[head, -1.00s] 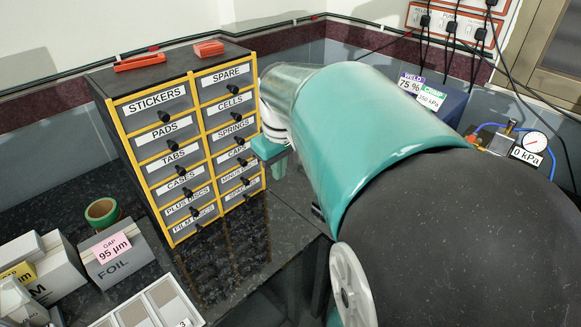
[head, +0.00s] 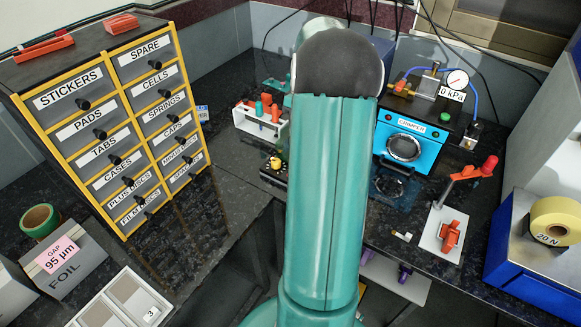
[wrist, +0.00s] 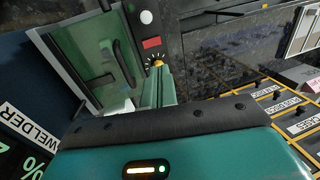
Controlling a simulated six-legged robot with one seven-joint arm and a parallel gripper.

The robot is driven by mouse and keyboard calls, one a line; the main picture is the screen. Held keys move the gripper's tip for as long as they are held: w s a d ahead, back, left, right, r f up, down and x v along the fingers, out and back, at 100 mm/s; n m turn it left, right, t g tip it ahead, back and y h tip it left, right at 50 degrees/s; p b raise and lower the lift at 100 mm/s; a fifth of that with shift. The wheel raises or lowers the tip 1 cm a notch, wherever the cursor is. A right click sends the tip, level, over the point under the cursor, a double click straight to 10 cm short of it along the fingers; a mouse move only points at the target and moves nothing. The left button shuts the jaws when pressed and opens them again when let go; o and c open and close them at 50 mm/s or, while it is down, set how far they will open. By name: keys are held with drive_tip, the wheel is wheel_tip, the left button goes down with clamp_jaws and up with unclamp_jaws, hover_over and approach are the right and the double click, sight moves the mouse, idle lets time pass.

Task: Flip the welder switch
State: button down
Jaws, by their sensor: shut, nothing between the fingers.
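In the wrist view, a dark blue box carries a white WELDER label (wrist: 28,128), tilted and cut by the left edge. Below the label is part of a black display with green characters. My gripper (wrist: 160,86) has its teal fingers together and empty, with the tips near a small yellow dial (wrist: 157,64) on a dark panel. I cannot tell whether they touch it. I cannot make out a welder switch in either current view. In the head view, my gripper is hidden behind my arm. A dark blue box (head: 383,50) partly shows behind the arm.
In the wrist view, a green-windowed door (wrist: 92,70) with a dark handle is left of the fingers. In the head view, the drawer cabinet (head: 60,92) stands left of my arm. The blue crimper (head: 412,145) and gauge (head: 458,79) stand to its right.

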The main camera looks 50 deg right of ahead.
drive_tip(key=x, duration=1.4)
drive_tip(key=shift+a+f, duration=0.2)
drive_tip(key=shift+d, duration=0.1)
